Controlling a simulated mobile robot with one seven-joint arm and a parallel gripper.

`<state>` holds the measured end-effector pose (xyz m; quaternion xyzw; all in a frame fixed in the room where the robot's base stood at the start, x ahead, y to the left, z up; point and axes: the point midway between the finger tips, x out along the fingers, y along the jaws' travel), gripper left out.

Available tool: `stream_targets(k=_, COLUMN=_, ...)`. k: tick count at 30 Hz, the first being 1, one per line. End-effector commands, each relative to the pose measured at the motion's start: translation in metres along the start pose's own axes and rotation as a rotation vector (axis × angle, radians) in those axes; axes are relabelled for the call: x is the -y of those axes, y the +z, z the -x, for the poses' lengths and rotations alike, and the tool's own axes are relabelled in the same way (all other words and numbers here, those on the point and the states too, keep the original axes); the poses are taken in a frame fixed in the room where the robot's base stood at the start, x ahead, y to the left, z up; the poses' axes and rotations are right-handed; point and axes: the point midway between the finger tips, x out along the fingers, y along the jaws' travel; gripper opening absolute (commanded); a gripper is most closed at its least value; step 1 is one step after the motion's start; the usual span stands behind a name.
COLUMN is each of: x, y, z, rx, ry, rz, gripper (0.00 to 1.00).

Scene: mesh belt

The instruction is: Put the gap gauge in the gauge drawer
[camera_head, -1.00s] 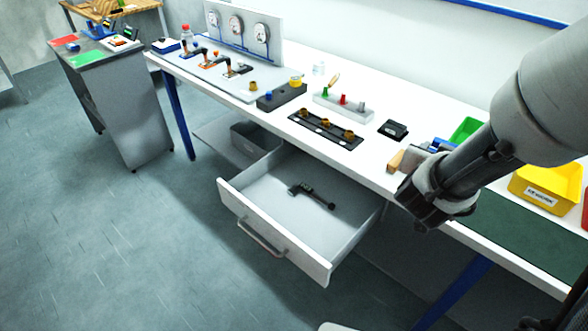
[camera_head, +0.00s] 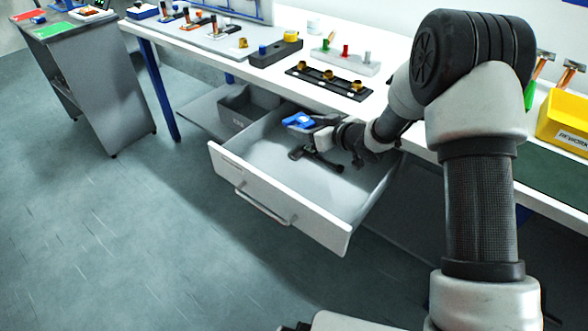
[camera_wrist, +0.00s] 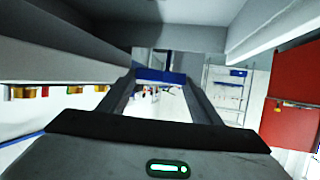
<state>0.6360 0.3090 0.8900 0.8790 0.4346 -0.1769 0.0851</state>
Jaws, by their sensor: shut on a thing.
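The gauge drawer (camera_head: 302,216) is pulled out below the bench in the head view. My gripper (camera_head: 312,122) is over the drawer's back part, shut on a small blue piece, the gap gauge (camera_head: 298,119). The gauge is held above the drawer floor. In the wrist view the gap gauge (camera_wrist: 160,76) shows as a blue bar between the fingertips of my gripper (camera_wrist: 160,84). A dark long-handled tool (camera_head: 322,162) lies on the drawer floor below, partly hidden by my arm.
The white bench top (camera_head: 318,31) above the drawer holds a black strip with brass fittings (camera_head: 328,77) and a grey block with coloured pegs (camera_head: 345,58). A yellow bin (camera_head: 566,120) stands at right. The drawer's front left floor is bare.

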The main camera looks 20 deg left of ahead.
Motion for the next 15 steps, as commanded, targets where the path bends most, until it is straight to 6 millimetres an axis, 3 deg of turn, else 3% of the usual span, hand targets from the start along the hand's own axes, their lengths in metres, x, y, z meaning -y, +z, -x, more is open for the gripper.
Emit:
stream_targets(k=1, x=0.008, y=0.028, z=-0.016, rx=0.001, ry=-0.052, rz=0.020, gripper=0.23)
stream_targets(k=6, x=0.032, y=0.072, z=-0.039, rx=-0.001, ry=-0.185, rz=0.078, gripper=0.23)
stream_targets(k=15, x=0.042, y=0.093, z=-0.047, rx=-0.003, ry=-0.242, rz=0.104, gripper=0.23)
